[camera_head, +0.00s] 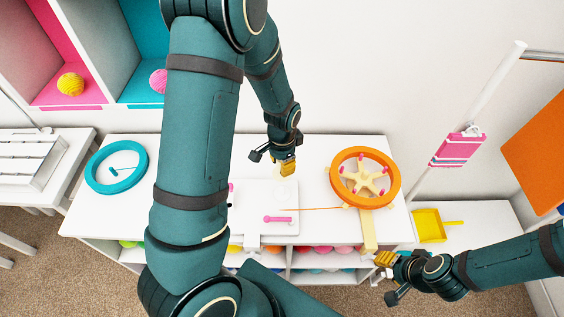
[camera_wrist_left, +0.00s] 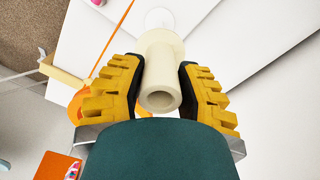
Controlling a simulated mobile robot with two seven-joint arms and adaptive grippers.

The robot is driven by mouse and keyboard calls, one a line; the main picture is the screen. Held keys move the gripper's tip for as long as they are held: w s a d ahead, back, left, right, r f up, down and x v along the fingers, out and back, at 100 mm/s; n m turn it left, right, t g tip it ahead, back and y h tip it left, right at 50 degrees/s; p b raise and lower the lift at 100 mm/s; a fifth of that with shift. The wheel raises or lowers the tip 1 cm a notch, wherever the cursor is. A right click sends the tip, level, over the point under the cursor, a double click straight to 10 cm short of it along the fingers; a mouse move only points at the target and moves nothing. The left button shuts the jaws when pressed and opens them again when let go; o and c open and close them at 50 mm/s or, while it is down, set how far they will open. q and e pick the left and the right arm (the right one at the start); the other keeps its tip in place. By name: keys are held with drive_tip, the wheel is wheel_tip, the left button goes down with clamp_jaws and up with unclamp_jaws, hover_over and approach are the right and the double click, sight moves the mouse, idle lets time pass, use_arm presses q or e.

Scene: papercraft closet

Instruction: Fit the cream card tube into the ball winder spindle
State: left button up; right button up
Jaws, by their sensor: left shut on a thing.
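The cream card tube (camera_wrist_left: 160,70) is between the yellow fingers of my left gripper in the left wrist view. Its hollow end faces the camera, and a white round part (camera_wrist_left: 159,18) shows just beyond its far end. I cannot tell whether they touch. In the head view my left gripper (camera_head: 287,167) is above the back of a white board (camera_head: 262,192) with a magenta handle (camera_head: 278,219), seemingly the ball winder. The tube is not clear there, nor is the spindle. My right gripper (camera_head: 384,262) is off the table's front right corner; its opening is unclear.
An orange ring with a cream star (camera_head: 366,177) stands right of the board, an orange strand running from it. A teal ring (camera_head: 116,167) lies at the left. A yellow tray (camera_head: 430,225) and a rack with pink card (camera_head: 458,149) are at the right.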

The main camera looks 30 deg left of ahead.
use_arm(q)
drive_tip(key=b, duration=0.4)
hover_over(282, 186)
drive_tip(key=shift+w+f, duration=0.1)
drive_tip(key=shift+f, duration=2.7)
drive_tip(key=shift+f+b, duration=2.65)
drive_tip(key=shift+f, duration=0.4)
drive_tip(key=o, duration=0.9)
drive_tip(key=shift+c, duration=0.2)
wheel_tip(282, 186, up, 12)
